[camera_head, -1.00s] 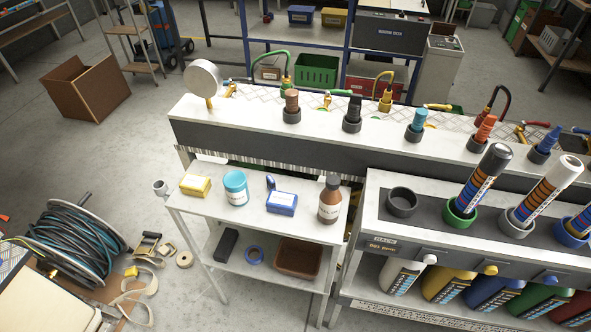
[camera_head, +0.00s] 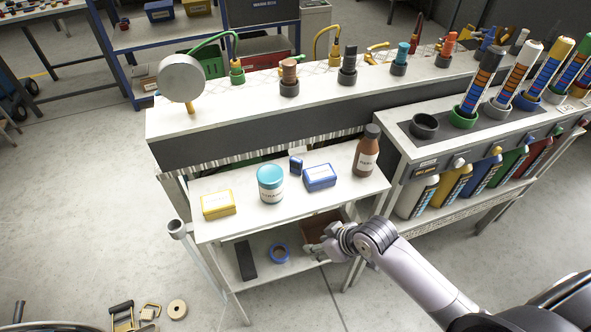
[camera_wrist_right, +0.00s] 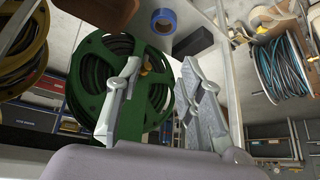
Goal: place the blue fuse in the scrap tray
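My right gripper (camera_head: 335,242) is at the front of the small cart's lower shelf, beside a brown tray (camera_head: 318,226) that it partly covers; this may be the scrap tray. In the right wrist view my right gripper (camera_wrist_right: 158,92) has its fingers apart with nothing seen between them. A blue cylinder (camera_head: 488,39), possibly the blue fuse, stands at the far right of the long bench, small and partly hidden by taller tubes. Whether anything lies in the tray cannot be told. My left gripper is not in view.
The cart top (camera_head: 250,222) holds a yellow box, white jar, blue box and brown bottle. A black block (camera_head: 245,260) and blue tape roll (camera_head: 279,253) lie on its lower shelf. A tube rack (camera_head: 400,150) stands close on the right.

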